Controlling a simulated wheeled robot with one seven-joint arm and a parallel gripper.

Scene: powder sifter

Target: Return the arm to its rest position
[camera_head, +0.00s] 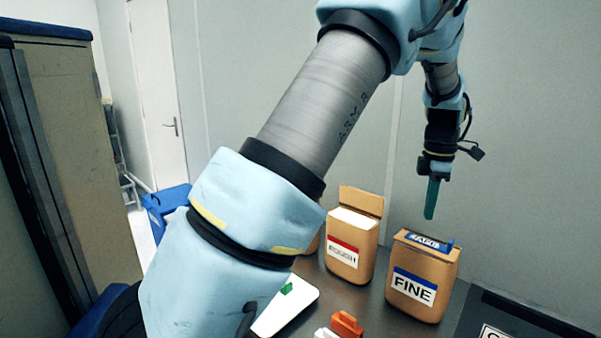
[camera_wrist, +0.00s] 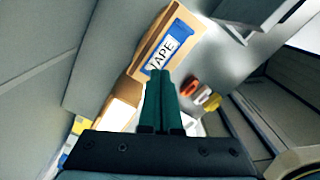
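My arm reaches across the head view from the lower left to the upper right. My gripper (camera_head: 431,200) hangs at its end with green fingers pointing down, in the air above the brown container labelled FINE (camera_head: 425,275). In the wrist view my gripper's fingers (camera_wrist: 160,80) lie side by side with only a thin line between them, and no object shows between them. The FINE container's top carries a blue piece with a label (camera_head: 428,241).
A brown container with a red label (camera_head: 343,252) stands left of the FINE container, its flap up. An orange object (camera_head: 346,324) and a white tray (camera_head: 289,308) lie in front. A dark panel (camera_head: 510,322) is at right. A blue bin (camera_head: 165,208) stands at left.

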